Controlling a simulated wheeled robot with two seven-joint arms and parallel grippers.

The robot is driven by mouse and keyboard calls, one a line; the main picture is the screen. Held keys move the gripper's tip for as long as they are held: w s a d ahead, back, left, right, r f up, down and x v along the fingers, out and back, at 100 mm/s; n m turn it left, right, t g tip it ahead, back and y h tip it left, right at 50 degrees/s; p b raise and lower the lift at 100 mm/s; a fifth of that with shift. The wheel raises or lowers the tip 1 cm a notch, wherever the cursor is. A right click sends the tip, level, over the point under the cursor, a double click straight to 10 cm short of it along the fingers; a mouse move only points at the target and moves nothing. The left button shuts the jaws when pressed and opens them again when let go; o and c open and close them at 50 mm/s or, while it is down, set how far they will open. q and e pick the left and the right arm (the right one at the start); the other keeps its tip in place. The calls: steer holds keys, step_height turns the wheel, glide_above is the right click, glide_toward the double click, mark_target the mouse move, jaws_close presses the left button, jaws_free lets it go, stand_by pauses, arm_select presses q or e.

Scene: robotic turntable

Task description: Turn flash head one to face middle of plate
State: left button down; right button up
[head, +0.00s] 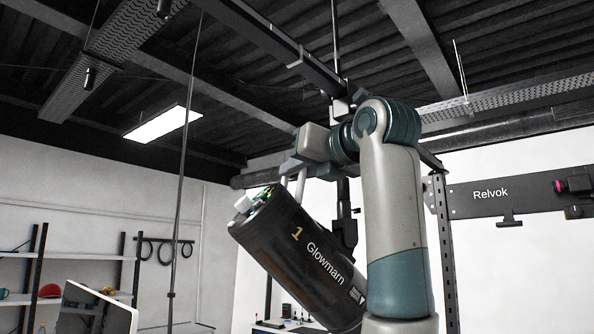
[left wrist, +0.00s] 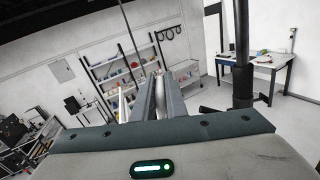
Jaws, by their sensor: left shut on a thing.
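Flash head one (head: 290,255) is a black cylinder marked "1" and "Glowmarn". It hangs tilted in the head view, with its upper end, showing small green lights and a pale block, toward the upper left. Its lower end is partly hidden behind my left arm. My left gripper (head: 290,168) is shut at pale bars by its upper end. In the left wrist view the fingers (left wrist: 155,100) stand close together with a narrow pale piece between them. The exact grip is hard to make out. The plate is not clearly in view. My right gripper does not show.
A dark mount (head: 345,225) and ceiling rail (head: 270,40) stand behind and above the head. A thin dark pole (head: 183,180) hangs at left. A black "Relvok" bar (head: 490,197) is at right. Shelves (head: 30,260) line the far wall.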

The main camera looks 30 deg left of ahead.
arm_select(q)
steer(key=shift+a+t, duration=0.1)
steer(key=shift+t, duration=0.2)
steer(key=shift+w+a, duration=0.1)
steer(key=shift+a, duration=0.05)
steer(key=shift+w+a+m+t+h+b, duration=0.1)
steer(key=shift+m+t+h+b, duration=0.2)
steer(key=shift+m, duration=0.1)
steer(key=shift+a+t, duration=0.1)
steer(key=shift+t, duration=0.2)
steer(key=shift+w+a+m+h+b, duration=0.15)
steer(key=shift+a+m+h+b, duration=0.05)
steer(key=shift+m+h+b, duration=0.1)
steer(key=shift+r, duration=0.1)
steer(key=shift+w+a+t, duration=0.1)
steer(key=shift+a+t, duration=0.05)
steer(key=shift+t, duration=0.25)
steer(key=shift+w+a+m+t+h+b, duration=0.2)
steer(key=shift+a+m+t+h+b, duration=0.1)
steer(key=shift+m+h, duration=0.15)
steer(key=shift+w+a+m+t, duration=0.1)
steer(key=shift+m+t, duration=0.15)
steer(key=shift+t, duration=0.05)
